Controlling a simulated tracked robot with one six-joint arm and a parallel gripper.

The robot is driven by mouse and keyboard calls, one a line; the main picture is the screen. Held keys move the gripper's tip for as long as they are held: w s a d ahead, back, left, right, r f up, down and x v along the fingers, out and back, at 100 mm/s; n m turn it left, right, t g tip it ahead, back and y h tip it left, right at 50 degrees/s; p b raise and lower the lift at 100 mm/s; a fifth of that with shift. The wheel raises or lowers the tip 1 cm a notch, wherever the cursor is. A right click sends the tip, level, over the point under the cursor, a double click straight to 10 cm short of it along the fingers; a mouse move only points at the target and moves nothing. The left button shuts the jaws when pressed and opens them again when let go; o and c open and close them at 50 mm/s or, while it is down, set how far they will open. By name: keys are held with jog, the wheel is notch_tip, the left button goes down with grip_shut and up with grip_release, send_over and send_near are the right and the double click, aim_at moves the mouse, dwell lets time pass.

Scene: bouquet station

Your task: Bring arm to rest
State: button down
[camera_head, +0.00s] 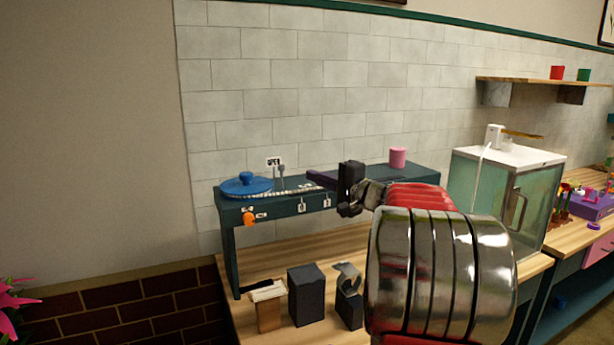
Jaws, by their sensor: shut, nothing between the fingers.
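My arm reaches in from the lower right, with a large silver section in front and a red section behind it. Its dark wrist leads to my gripper (322,178), which points left over the dark teal raised bench. The gripper is small in this view; its fingers look shut with nothing held. The silver section hides part of the bench and the wooden table below.
The raised bench (285,207) carries a blue round piece (246,184) and a pink cylinder (397,157). Dark blocks (306,294) stand on the wooden table below. A glass-fronted cabinet (490,200) stands right of my arm. The left wall side is open.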

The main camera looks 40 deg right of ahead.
jog(key=shift+s+d, duration=0.1)
jog(key=shift+s, duration=1)
jog(key=s+a+f+n+g+y, duration=0.15)
jog(key=s+a+f+g, duration=0.25)
jog(key=a+f, duration=0.45)
jog(key=s+a+f+n+g+y, duration=0.1)
jog(key=s+a+f+n+g, duration=0.3)
jog(key=a+f, duration=0.45)
jog(key=s+a+f+n+g+h, duration=0.1)
jog(key=s+a+n+g, duration=0.1)
jog(key=s+a+n, duration=0.4)
jog(key=s+a+f+n+g+h, duration=0.2)
jog(key=s+a+n, duration=0.4)
jog(key=s+a, duration=0.6)
jog(key=a, duration=0.7)
jog(key=shift+s, duration=0.15)
